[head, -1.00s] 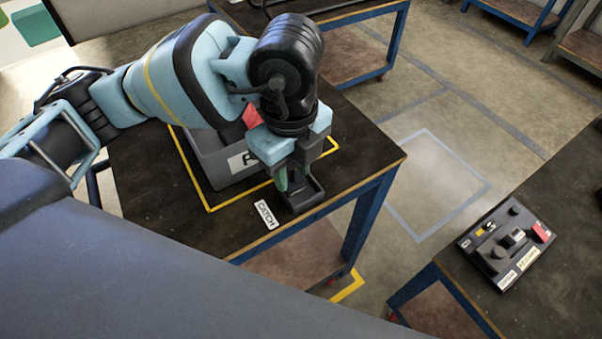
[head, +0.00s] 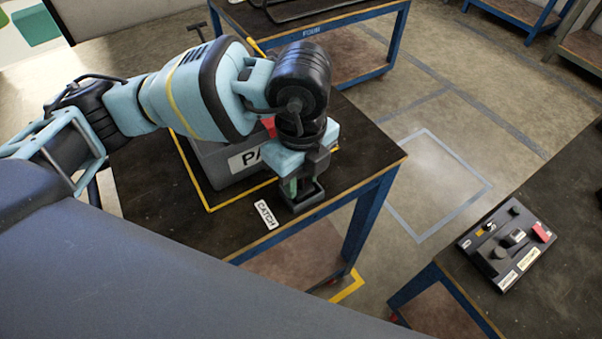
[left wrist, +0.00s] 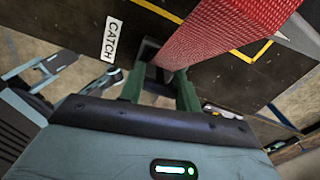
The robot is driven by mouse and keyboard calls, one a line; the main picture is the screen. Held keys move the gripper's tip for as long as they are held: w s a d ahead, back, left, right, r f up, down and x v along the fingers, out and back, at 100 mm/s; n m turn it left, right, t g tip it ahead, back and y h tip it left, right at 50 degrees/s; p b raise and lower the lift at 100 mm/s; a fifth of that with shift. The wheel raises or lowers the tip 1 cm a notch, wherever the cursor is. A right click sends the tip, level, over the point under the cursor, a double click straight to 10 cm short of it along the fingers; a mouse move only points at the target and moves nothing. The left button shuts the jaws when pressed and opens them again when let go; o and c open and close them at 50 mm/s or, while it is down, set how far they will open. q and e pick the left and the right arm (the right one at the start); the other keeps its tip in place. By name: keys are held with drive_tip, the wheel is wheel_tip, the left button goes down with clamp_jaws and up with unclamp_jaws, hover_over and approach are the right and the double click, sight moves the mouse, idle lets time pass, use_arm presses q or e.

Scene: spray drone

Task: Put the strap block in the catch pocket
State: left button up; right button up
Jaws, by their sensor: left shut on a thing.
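My left gripper (head: 304,186), with green fingers, is low over the table's near right corner. It is shut on a red woven piece, which I take as the strap block (left wrist: 220,35). In the left wrist view the gripper (left wrist: 160,88) has the block running up from between its fingers; in the head view only a bit of red (head: 268,125) shows behind the wrist. The catch pocket (head: 308,202) is a small dark open tray directly at the fingertips, beside the CATCH label (head: 265,214). I cannot tell whether the block's lower end is inside it. My right gripper is not in view.
A grey box (head: 225,172) with a partly hidden label stands just behind the gripper, inside a yellow outline on the dark table (head: 150,195). Another table at right carries a dark control panel (head: 507,245). Floor between the tables is clear.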

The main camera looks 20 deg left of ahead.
use_arm(q)
drive_tip(key=shift+f, duration=0.15)
drive_tip(key=o, duration=1)
wheel_tip(320, 180, up, 12)
drive_tip(key=shift+r+p, duration=0.2)
drive_tip(key=shift+p, duration=0.35)
